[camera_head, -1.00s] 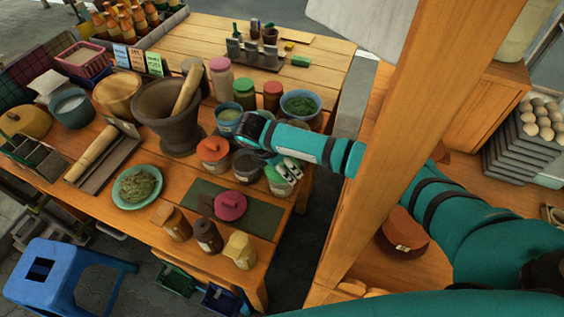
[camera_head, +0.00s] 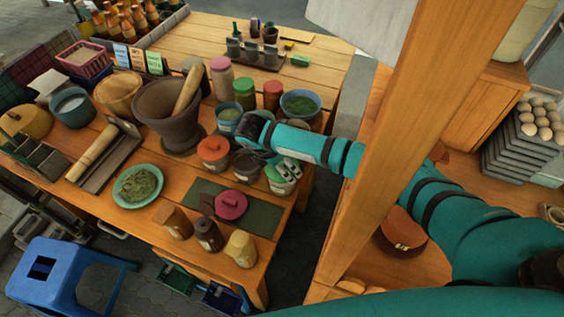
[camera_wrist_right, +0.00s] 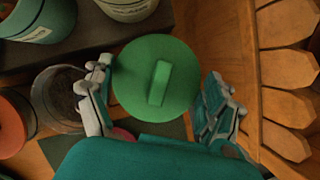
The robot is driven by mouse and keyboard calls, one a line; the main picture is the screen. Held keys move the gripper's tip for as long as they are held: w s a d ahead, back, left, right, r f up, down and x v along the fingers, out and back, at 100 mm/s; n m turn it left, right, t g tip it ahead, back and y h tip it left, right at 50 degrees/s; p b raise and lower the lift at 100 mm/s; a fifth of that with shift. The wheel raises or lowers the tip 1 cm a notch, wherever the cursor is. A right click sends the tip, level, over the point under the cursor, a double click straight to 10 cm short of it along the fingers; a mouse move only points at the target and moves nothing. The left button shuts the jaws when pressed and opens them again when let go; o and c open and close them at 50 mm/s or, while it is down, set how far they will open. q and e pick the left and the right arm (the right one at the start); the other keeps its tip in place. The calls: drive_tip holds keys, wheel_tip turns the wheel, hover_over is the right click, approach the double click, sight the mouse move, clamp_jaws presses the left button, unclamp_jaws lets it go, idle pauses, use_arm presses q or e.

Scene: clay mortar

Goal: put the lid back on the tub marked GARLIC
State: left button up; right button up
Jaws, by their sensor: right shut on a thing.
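A round green lid (camera_wrist_right: 157,76) with a raised bar handle fills the middle of the right wrist view. My right gripper (camera_head: 288,168) is shut on it, with fingers (camera_wrist_right: 160,102) on either side of its rim. In the head view a pale tub (camera_head: 281,185) is directly under the gripper. The lid hides the tub in the wrist view, so I cannot tell whether the lid rests flat on it. I cannot read GARLIC on any tub. My left gripper is not in view.
An open jar with dark contents (camera_wrist_right: 60,98) stands close to the left of the lid. An orange-lidded pot (camera_head: 213,152) is beyond it. A pink lid (camera_head: 231,204) lies on the dark mat (camera_head: 262,217). A wooden post (camera_head: 392,150) stands before my right arm.

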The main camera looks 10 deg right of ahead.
drive_tip(key=o, duration=0.7)
drive_tip(key=shift+r, duration=0.1)
drive_tip(key=shift+r+p, duration=3.4)
drive_tip(key=shift+p, duration=0.45)
clamp_jaws()
